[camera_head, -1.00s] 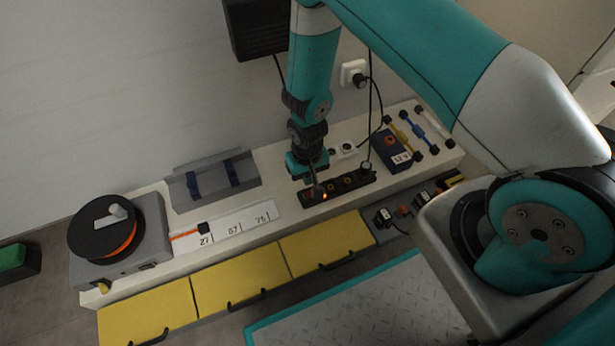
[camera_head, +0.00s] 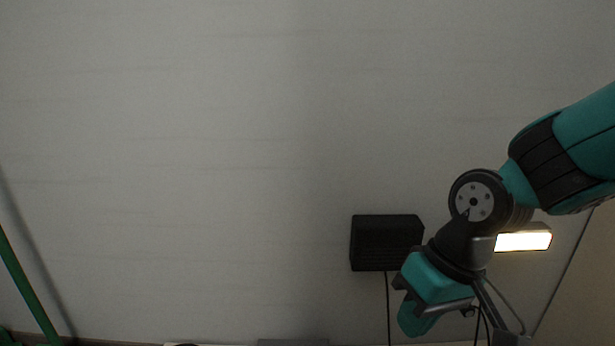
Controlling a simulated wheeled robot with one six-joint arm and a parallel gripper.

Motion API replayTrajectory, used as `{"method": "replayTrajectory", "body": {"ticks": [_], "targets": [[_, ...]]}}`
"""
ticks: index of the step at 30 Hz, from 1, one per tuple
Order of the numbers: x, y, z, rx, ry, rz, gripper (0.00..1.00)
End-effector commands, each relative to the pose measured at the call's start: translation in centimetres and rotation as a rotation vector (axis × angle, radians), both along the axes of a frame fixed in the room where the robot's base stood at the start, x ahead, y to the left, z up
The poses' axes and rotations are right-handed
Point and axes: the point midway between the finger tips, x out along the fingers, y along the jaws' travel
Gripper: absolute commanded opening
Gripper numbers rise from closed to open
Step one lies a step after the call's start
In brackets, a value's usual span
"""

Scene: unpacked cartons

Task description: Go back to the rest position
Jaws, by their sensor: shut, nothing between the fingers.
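My gripper (camera_head: 438,290) is in the lower right of the head view, in front of the pale wall. Its teal and dark body hangs below my dark wrist joint, tilted. It is shut and I see nothing held in it. The fingertips are hard to make out against the arm parts around them.
A black box (camera_head: 386,242) is fixed on the wall just left of my wrist, with a cable (camera_head: 388,305) hanging from it. A lit lamp (camera_head: 524,238) shows behind my arm. A green bar (camera_head: 28,290) stands at far left. The wall's middle is clear.

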Motion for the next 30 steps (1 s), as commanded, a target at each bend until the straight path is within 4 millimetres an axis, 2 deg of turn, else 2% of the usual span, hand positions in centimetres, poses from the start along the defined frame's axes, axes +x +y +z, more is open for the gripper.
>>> {"method": "replayTrajectory", "body": {"ticks": [1,3,12,20,23,30], "targets": [[-1.4,-0.1,2.3,0.012,-0.018,0.029,0.00],[-3.2,-0.2,4.2,0.025,-0.032,0.072,0.00],[-9.9,-1.1,10.0,0.053,-0.082,0.223,0.00],[-9.6,-1.0,16.4,0.052,-0.076,0.217,0.00],[-9.6,-1.0,19.5,0.052,-0.076,0.217,0.00],[-9.6,-1.0,28.8,0.053,-0.077,0.216,0.00]]}}
